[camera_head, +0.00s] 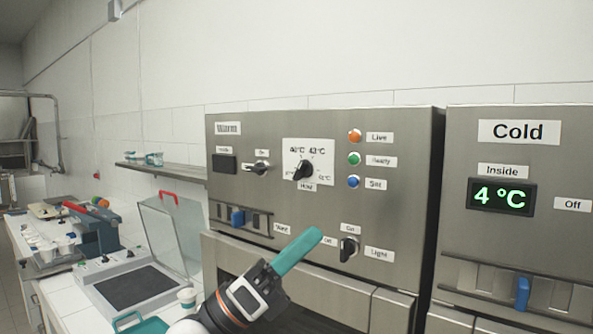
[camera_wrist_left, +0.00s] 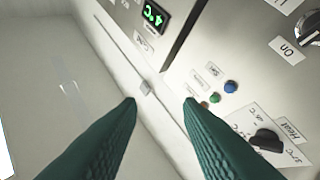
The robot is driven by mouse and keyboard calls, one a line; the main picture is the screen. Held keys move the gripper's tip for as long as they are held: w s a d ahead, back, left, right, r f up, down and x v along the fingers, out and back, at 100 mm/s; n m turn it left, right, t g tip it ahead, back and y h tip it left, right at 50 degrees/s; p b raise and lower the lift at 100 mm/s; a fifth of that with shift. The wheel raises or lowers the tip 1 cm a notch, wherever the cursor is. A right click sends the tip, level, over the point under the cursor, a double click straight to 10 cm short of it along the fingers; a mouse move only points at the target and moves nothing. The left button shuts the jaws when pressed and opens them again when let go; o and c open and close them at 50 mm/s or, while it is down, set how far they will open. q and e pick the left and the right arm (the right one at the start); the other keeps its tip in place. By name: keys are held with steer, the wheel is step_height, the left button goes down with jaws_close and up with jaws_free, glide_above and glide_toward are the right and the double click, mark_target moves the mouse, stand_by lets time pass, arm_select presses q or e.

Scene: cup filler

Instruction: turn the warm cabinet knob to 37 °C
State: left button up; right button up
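The warm cabinet (camera_head: 395,225) stands in the middle of the head view. Its black temperature knob (camera_head: 303,169) sits on a white scale plate (camera_head: 327,151) with °C marks, above a "Heat" label; I cannot tell exactly which mark it points to. In the left wrist view the knob (camera_wrist_left: 266,140) shows at the lower right, outside the fingers. My left gripper (camera_head: 313,238) is below the knob and apart from it. Its teal fingers are spread, with nothing between the tips (camera_wrist_left: 160,102). My right gripper is not in view.
The cold cabinet (camera_head: 520,240) stands to the right, its display (camera_head: 502,197) reading 4 °C. The warm cabinet's display (camera_head: 224,164) is dark. Near the knob are a switch (camera_head: 257,168), three coloured lights (camera_head: 354,159) and a light knob (camera_head: 349,248). A shelf (camera_head: 165,170) is left.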

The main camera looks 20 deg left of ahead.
arm_select(q)
steer(key=w+r+m+g+y, duration=0.2)
steer(key=w+r+m+y, duration=0.15)
steer(key=m, duration=0.25)
steer(key=n+t+y, duration=0.2)
steer(key=t+y, duration=0.2)
steer(key=y, duration=0.7)
glide_toward(298, 169)
steer(key=p+x, duration=0.5)
steer(key=x, duration=0.3)
steer(key=shift+w+d+r, duration=0.1)
steer(key=shift+w+r, duration=0.05)
steer(key=shift+w, duration=0.05)
steer(key=shift+w+d+p, duration=0.2)
steer(key=shift+w+p, duration=0.15)
steer(key=shift+w, duration=0.1)
jaws_close()
